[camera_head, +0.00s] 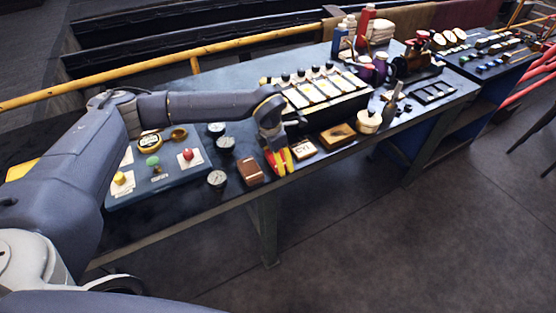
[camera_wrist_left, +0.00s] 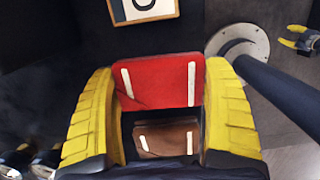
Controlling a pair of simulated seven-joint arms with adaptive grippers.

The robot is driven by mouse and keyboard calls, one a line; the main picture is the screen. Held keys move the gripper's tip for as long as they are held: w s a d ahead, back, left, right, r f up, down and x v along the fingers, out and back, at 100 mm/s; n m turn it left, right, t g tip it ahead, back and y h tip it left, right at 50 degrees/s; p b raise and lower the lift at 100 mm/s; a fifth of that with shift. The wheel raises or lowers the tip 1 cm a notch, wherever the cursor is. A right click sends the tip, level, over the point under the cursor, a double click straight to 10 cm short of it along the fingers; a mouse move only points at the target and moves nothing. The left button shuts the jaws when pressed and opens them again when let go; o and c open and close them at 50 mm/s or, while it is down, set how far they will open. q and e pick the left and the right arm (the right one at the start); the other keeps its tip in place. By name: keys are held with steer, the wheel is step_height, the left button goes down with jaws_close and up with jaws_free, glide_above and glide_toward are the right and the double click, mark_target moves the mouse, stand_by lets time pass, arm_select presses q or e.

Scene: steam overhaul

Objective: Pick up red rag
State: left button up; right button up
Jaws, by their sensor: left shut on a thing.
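The red rag (camera_wrist_left: 158,80), a folded red block with two white stripes, is between the yellow fingers of my left gripper (camera_wrist_left: 160,115) in the left wrist view. The fingers touch both its sides. In the head view my left gripper (camera_head: 280,162) is at the front edge of the workbench, with a strip of red between its fingers. A similar brown folded rag (camera_wrist_left: 165,138) with white stripes is below the red one in the wrist view. In the head view the brown rag (camera_head: 250,171) lies left of the gripper. My right gripper (camera_wrist_left: 299,40) shows small and empty, its fingers apart.
The workbench (camera_head: 225,198) holds round gauges (camera_head: 217,179), a panel with coloured knobs (camera_head: 163,188), a framed letter tile (camera_head: 303,149) and a wooden box (camera_head: 337,135). A rack of labelled cards (camera_head: 320,92) stands behind the gripper. The floor in front is clear.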

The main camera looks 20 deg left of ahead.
arm_select(q)
steer(key=shift+r, duration=0.2)
step_height(320, 180, up, 20)
steer(key=shift+f, duration=0.15)
stand_by(0.6)
steer(key=o, duration=0.4)
steer(key=c, duration=0.4)
